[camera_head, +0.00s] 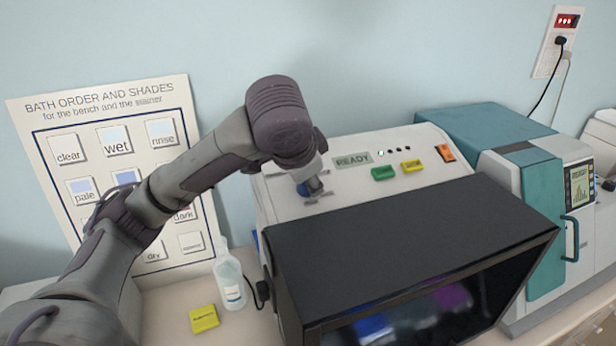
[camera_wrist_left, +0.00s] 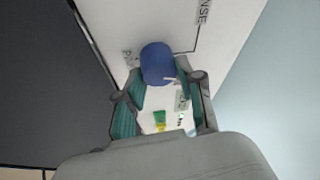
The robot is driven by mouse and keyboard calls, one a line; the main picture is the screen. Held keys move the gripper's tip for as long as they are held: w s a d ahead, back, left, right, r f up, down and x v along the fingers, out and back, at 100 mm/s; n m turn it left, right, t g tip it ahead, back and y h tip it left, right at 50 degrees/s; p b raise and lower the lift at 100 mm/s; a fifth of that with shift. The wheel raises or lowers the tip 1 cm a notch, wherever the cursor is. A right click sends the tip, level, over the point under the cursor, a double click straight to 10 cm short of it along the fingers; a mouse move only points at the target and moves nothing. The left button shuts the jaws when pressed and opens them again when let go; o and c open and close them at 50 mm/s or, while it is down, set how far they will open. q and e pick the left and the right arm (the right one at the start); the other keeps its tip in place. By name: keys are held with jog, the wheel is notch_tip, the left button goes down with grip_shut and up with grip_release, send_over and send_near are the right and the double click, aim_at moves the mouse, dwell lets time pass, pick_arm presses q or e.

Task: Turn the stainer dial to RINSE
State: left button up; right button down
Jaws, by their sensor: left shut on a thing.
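The stainer (camera_head: 350,165) stands in the middle of the head view, with a light sloped panel and a dark hood. Its blue dial (camera_head: 303,190) is at the panel's left, mostly covered by my left gripper (camera_head: 312,184). In the left wrist view the round blue dial (camera_wrist_left: 157,60) sits between the two fingers of my left gripper (camera_wrist_left: 160,85), which is shut on it. A pale mark shows on the dial's lower right edge. A partly cut-off label ending in "NSE" (camera_wrist_left: 205,12) is at the top of that view. My right gripper is not in view.
The panel also has a READY display (camera_head: 353,160), a green button (camera_head: 382,173), a yellow button (camera_head: 412,166) and an orange switch (camera_head: 445,153). The dark hood (camera_head: 410,250) lies just in front of the dial. A bottle (camera_head: 231,285) and yellow block (camera_head: 204,319) stand left.

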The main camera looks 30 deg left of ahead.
pick_arm(q)
jog(key=shift+n+y, duration=0.8)
jog(key=shift+n, duration=1.3)
jog(key=shift+f, duration=0.1)
jog(key=o, duration=1.1)
jog(key=shift+o, duration=0.2)
jog(key=shift+s+d+r+t, duration=0.2)
jog(key=shift+s+r+t, duration=0.1)
jog(key=shift+r, duration=0.3)
jog(key=v, duration=1)
jog(key=shift+s+r, duration=0.2)
jog(key=shift+s, duration=0.1)
